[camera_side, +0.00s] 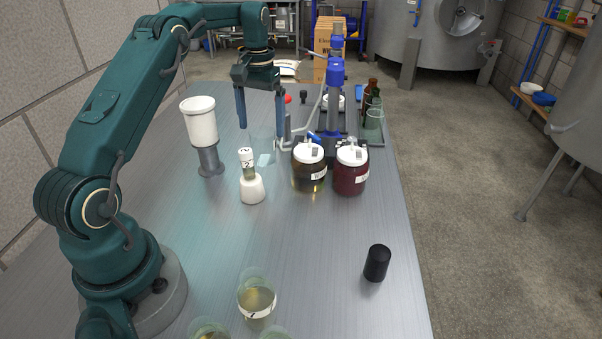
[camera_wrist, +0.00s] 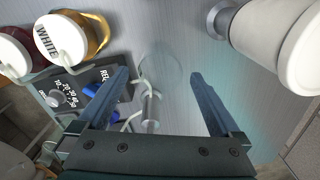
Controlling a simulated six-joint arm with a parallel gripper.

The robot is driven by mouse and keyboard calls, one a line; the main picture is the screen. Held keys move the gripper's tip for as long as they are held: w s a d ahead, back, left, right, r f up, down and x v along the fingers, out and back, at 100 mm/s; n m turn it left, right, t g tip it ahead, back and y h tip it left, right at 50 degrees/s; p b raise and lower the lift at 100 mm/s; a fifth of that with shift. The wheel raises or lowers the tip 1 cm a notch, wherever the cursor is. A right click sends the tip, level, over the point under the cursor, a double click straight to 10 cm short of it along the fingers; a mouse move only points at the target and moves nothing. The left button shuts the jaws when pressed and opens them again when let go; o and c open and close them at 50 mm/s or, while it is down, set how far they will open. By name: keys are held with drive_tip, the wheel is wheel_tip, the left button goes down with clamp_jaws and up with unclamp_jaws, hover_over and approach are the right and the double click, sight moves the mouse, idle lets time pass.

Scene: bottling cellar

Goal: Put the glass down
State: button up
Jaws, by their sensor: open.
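A clear, empty-looking glass (camera_side: 262,148) stands on the steel table, faint against the metal. In the wrist view the glass (camera_wrist: 165,72) shows only as a pale round outline between the fingertips. My gripper (camera_side: 261,138) is open, its two blue fingers pointing down on either side of the glass. It also shows in the wrist view (camera_wrist: 158,73), with clear gaps beside the outline. Whether the glass base rests fully flat is hard to see.
A white cup on a grey stand (camera_side: 200,125) is close at left. A white-based flask (camera_side: 252,189) is in front. Two lidded jars (camera_side: 309,170) (camera_side: 351,176) and a blue apparatus (camera_side: 335,98) are at right. Filled glasses (camera_side: 257,300) and a black cylinder (camera_side: 377,263) stand nearer the camera.

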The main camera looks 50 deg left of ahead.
drive_tip(key=s+d+r+m+t, duration=0.2)
drive_tip(key=s+d+r+m, duration=0.15)
drive_tip(key=d+r, duration=0.75)
drive_tip(key=s+d+f+m+t, duration=0.2)
drive_tip(key=s+d, duration=0.8)
drive_tip(key=s, duration=0.5)
drive_tip(key=shift+d+f+t, duration=0.3)
drive_tip(key=shift+f+t, duration=0.5)
drive_tip(key=shift+f, duration=0.1)
drive_tip(key=shift+s+m, duration=0.1)
drive_tip(key=shift+m, duration=0.15)
